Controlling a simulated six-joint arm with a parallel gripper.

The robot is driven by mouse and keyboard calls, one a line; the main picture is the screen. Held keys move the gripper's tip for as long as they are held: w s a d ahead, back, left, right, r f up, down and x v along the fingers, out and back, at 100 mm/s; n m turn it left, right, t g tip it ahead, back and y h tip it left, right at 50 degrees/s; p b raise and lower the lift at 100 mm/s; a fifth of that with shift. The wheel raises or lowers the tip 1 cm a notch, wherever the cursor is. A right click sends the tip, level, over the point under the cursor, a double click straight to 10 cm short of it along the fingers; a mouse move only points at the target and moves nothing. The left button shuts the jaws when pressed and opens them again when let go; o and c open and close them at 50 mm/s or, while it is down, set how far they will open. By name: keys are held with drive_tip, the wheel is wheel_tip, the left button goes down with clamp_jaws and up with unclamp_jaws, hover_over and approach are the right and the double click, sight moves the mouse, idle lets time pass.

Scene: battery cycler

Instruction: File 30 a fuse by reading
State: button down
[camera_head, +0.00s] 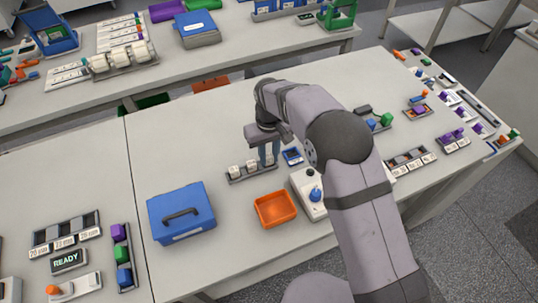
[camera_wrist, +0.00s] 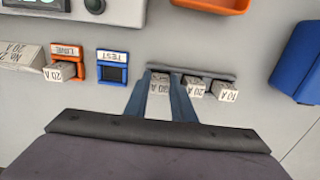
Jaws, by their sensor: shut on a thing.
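My gripper (camera_wrist: 160,80) points down at the fuse rack and is shut on a pale fuse marked 30 A (camera_wrist: 158,86), at the left end of the row in the wrist view. The fuse is at or just above the rack; I cannot tell if it is lifted. Fuses marked 20 A (camera_wrist: 196,88) and 10 A (camera_wrist: 228,91) sit beside it in the grey rack (camera_wrist: 212,73). A blue TEST holder (camera_wrist: 113,57) looks empty. An orange LINE holder (camera_wrist: 69,52) has a fuse marked 20 A (camera_wrist: 60,72) at it. In the head view my gripper (camera_head: 268,160) is at the rack's right end (camera_head: 238,181).
An orange tray (camera_head: 275,208) and a pale box with a blue knob (camera_head: 315,192) stand in front of the rack. A blue case (camera_head: 181,212) is to the left. Racks and small parts, including a purple-and-orange group (camera_head: 418,110), fill the right side.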

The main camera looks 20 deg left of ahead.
drive_tip(key=shift+f, duration=0.2)
drive_tip(key=c, duration=1.4)
unclamp_jaws()
